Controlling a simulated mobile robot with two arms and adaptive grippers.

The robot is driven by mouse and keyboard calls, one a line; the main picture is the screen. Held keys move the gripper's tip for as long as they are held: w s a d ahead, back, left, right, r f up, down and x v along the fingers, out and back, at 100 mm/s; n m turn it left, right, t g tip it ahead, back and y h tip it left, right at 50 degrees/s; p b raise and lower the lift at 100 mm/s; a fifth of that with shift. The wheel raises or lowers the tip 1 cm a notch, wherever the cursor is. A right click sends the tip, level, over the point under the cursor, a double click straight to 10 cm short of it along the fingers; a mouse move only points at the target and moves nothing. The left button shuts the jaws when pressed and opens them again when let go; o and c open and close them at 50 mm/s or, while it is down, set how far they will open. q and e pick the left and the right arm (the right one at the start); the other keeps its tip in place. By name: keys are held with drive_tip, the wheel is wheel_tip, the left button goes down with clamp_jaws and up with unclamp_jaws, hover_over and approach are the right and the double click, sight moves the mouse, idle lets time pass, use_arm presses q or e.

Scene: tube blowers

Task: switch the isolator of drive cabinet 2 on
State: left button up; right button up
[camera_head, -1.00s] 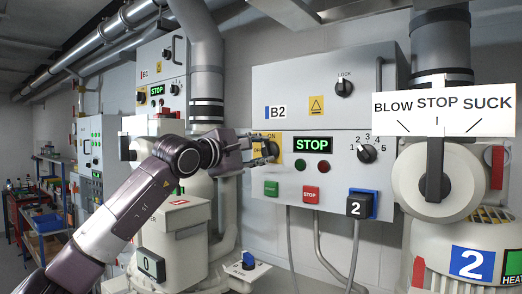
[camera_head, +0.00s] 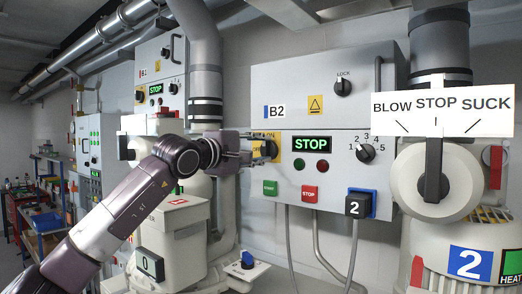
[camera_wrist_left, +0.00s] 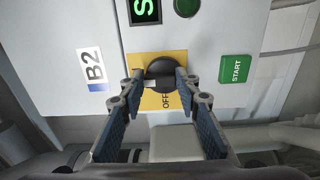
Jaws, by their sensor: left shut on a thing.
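Drive cabinet 2 (camera_head: 300,109), marked B2, is on the wall in the head view. Its isolator is a dark round knob (camera_wrist_left: 160,72) on a yellow plate (camera_wrist_left: 175,101). My left gripper (camera_wrist_left: 159,77) is shut on the knob, one finger on each side. In the head view my left gripper (camera_head: 258,148) reaches the plate from the left and covers much of it. In the wrist view the OFF label shows below the knob, and a pale mark on the knob faces left, the panel's upper side. The ON label is hidden there. My right gripper is not in view.
The STOP display (camera_head: 311,144), green START button (camera_head: 270,188), red STOP button (camera_head: 309,193) and selector knob (camera_head: 365,153) are close by on the panel. A grey pipe (camera_head: 202,60) runs behind my arm. A large lever (camera_head: 434,175) stands at right.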

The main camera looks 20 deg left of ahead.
use_arm(q)
drive_tip(key=o, duration=1.2)
drive_tip(key=shift+c, duration=0.2)
drive_tip(key=v, duration=1.2)
